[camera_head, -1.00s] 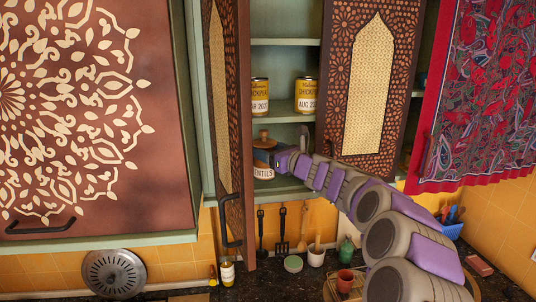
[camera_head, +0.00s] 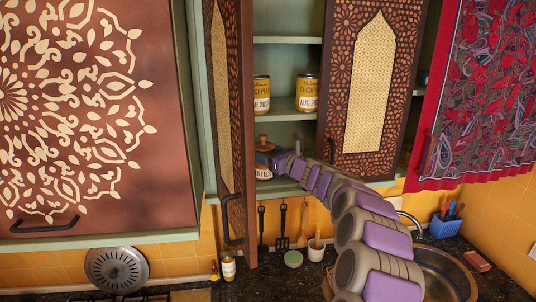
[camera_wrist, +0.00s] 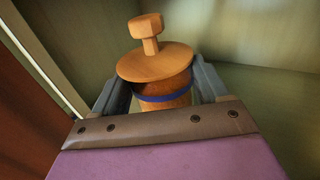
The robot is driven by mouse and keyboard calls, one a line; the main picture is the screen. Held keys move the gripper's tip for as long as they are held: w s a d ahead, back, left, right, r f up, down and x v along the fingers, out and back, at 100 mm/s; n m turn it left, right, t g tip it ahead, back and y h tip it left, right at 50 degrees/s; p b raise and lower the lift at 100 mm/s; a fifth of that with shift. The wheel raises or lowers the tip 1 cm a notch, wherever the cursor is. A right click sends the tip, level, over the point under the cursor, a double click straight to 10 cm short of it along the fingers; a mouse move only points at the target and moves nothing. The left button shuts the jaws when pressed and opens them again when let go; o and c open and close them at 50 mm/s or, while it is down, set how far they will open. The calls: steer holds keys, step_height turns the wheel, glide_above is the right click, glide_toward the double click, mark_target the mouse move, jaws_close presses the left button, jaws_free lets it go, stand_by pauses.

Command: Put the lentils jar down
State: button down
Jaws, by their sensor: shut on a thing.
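The lentils jar (camera_head: 264,172) has a white label and a wooden lid with a knob. It is inside the open cabinet at the level of the lower shelf (camera_head: 290,187), partly hidden by my arm. The wrist view shows the jar (camera_wrist: 166,90) from above, with orange-brown contents and a blue band. My gripper (camera_wrist: 167,88) is shut on the jar, one finger on each side of it below the lid. The gripper (camera_head: 268,160) also shows small in the head view. I cannot tell whether the jar's base touches the shelf.
Two yellow chickpea cans (camera_head: 307,93) stand on the shelf above. The open left door (camera_head: 236,130) and the patterned right door (camera_head: 368,80) flank the opening. A red cloth (camera_head: 485,90) hangs at right. Utensils (camera_head: 283,225), a sink (camera_head: 440,270) and small items are below.

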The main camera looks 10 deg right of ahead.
steer(key=shift+c, duration=2.4)
jaws_free()
steer(key=o, duration=0.5)
steer(key=shift+d, duration=0.15)
steer(key=shift+s, duration=0.15)
steer(key=b+v, duration=0.2)
steer(key=v, duration=1)
